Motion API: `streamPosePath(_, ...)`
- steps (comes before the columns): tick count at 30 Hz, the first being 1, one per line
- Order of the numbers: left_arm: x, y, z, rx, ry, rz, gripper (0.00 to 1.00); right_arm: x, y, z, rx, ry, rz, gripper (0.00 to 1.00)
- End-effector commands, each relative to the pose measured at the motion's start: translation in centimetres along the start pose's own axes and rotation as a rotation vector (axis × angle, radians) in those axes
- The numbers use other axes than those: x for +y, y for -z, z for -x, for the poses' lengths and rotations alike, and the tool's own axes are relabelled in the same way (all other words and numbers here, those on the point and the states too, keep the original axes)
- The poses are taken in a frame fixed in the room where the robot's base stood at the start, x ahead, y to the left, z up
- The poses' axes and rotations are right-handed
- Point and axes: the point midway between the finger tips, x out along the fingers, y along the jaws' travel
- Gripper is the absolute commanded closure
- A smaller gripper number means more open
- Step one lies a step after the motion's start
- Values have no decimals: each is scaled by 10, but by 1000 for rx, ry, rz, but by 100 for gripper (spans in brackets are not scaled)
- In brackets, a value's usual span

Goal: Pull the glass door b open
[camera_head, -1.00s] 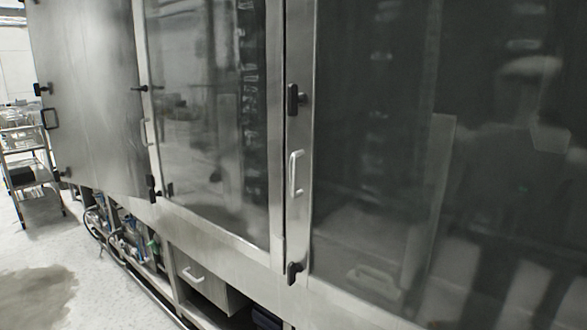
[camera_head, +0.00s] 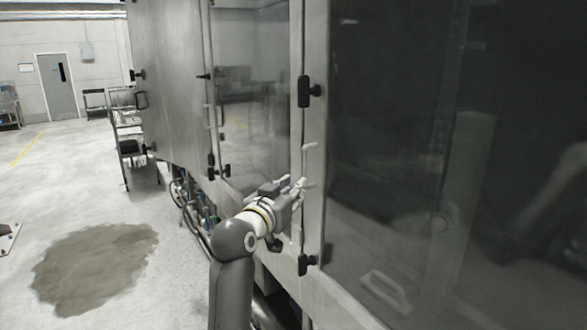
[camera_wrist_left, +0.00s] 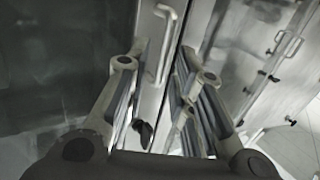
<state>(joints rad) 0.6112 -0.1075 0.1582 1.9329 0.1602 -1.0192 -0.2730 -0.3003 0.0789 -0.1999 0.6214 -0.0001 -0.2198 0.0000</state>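The large dark glass door (camera_head: 420,120) fills the right of the head view and looks closed. I see no letter marking it. Its pale bar handle (camera_head: 309,158) is on the door's left metal frame. My left gripper (camera_head: 302,184) is at the lower part of this handle. In the left wrist view, the handle (camera_wrist_left: 166,45) lies ahead, between the spread fingers of my left gripper (camera_wrist_left: 162,72). The fingers are open; I cannot tell whether they touch the handle. My right gripper is not in view.
Black latches (camera_head: 305,92) sit on the frame above and below the handle. A second glass door (camera_head: 250,85) and a steel door (camera_head: 168,70) are to the left. A metal cart (camera_head: 127,130) stands beyond. The floor at left is open, with a dark stain (camera_head: 95,265).

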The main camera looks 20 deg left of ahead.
Motion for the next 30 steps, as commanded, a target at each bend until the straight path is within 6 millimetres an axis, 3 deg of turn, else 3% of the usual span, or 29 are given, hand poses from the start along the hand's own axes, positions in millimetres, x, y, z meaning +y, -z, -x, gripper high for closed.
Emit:
streamPosePath(3,-2,18,6,28,1,-2,77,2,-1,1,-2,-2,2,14)
streamPosePath(7,-2,21,-2,29,1,-2,77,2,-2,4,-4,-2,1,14)
streamPosePath(21,-1,23,-66,28,0,0,77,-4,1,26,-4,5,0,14)
streamPosePath(30,-2,22,-94,28,2,-1,77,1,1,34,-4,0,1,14)
